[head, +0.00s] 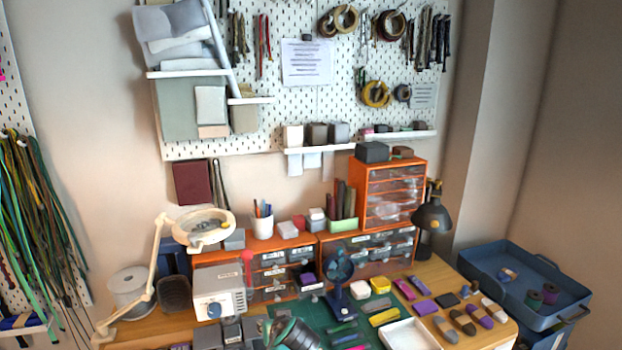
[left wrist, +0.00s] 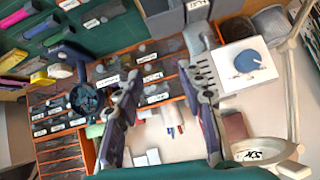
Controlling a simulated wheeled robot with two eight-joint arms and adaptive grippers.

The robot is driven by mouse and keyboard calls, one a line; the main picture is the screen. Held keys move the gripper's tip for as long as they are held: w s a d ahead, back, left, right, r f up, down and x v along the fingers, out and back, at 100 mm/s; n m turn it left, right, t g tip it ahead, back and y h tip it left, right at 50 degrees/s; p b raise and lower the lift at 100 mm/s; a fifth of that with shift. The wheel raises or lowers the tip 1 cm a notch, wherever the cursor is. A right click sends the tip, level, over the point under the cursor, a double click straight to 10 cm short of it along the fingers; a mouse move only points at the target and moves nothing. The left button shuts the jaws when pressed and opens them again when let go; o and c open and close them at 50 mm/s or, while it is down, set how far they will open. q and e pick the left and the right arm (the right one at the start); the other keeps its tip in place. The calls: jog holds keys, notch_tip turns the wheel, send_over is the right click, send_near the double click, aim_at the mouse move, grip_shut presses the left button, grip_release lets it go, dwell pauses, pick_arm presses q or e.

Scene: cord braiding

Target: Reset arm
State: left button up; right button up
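My left gripper (left wrist: 160,74) shows in the left wrist view with its two dark fingers spread wide apart. Nothing is held between them; drawers and the wall show through the gap. A grey and dark mechanical part at the bottom edge of the head view, in front of the green mat (head: 310,316), looks like part of my arm, but its fingers cannot be made out there. My right gripper is in neither view. Hanging cords (head: 30,200) are on the left pegboard in the head view, away from the gripper.
The workbench is crowded: a white machine with a blue knob (head: 218,290), a small blue fan (head: 338,272), orange drawer units (head: 392,190), a magnifier lamp (head: 200,228), a black lamp (head: 432,216), a white tray (head: 408,336). A blue bin (head: 500,262) stands at right.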

pick_arm(q)
jog(key=s+a+h, duration=0.1)
jog(key=s+a, duration=0.1)
jog(key=s, duration=0.6)
jog(key=s+a+f+m+g+h, duration=0.1)
jog(key=s+a, duration=0.2)
jog(key=s, duration=0.6)
jog(key=s+a+f+m+g+h, duration=0.1)
jog(key=s+a, duration=0.2)
jog(key=s, duration=0.5)
jog(key=shift+s+a+h, duration=0.15)
jog(key=shift+a+h, duration=0.1)
jog(key=shift+h, duration=0.05)
